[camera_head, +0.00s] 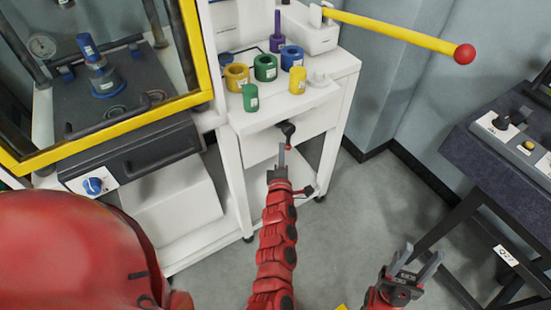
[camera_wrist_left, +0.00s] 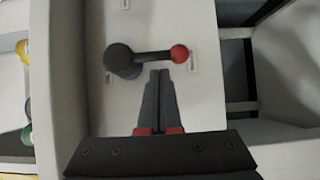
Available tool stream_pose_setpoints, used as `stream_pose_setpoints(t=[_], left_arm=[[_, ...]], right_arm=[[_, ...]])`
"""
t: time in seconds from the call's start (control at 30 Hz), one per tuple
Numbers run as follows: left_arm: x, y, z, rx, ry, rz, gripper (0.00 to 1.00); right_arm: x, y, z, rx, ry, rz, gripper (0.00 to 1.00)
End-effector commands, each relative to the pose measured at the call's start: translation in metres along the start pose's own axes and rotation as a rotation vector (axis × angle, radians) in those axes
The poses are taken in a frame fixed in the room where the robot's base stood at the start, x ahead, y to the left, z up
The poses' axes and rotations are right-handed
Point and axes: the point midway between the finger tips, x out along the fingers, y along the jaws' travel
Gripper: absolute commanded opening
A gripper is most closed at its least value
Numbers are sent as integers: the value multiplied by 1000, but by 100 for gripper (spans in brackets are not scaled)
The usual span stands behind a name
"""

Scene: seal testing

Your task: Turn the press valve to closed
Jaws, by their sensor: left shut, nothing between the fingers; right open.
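The press valve (camera_head: 288,128) is a dark round hub on the white cabinet below the shelf. It also shows in the left wrist view (camera_wrist_left: 122,60), where its short dark lever runs right to a red ball (camera_wrist_left: 180,53). My left gripper (camera_head: 282,150) is shut and empty in front of the valve. In the left wrist view its fingertips (camera_wrist_left: 160,72) are just below the lever, between hub and ball. I cannot tell whether they touch it. In the head view the fingers partly hide the lever. My right gripper (camera_head: 416,264) is open and empty, low over the floor.
A yellow pump handle (camera_head: 390,33) with a red ball end reaches out at the upper right. Several coloured cylinders and rings (camera_head: 265,68) stand on the white cabinet. The yellow-framed press (camera_head: 205,60) is at left, and a dark bench (camera_head: 480,140) at right.

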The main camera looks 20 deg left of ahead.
Motion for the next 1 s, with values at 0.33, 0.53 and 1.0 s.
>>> stream_pose_setpoints(t=[0.33,0.53,1.0], left_arm=[[6,1,6,1,1,2,0],[6,0,6,0,1,3,0],[8,-5,10,-63,-1,44,0]], right_arm=[[1,0,0,0,0,0,50],[0,0,0,0,0,0,50],[-24,-1,4,0,0,0,50]])
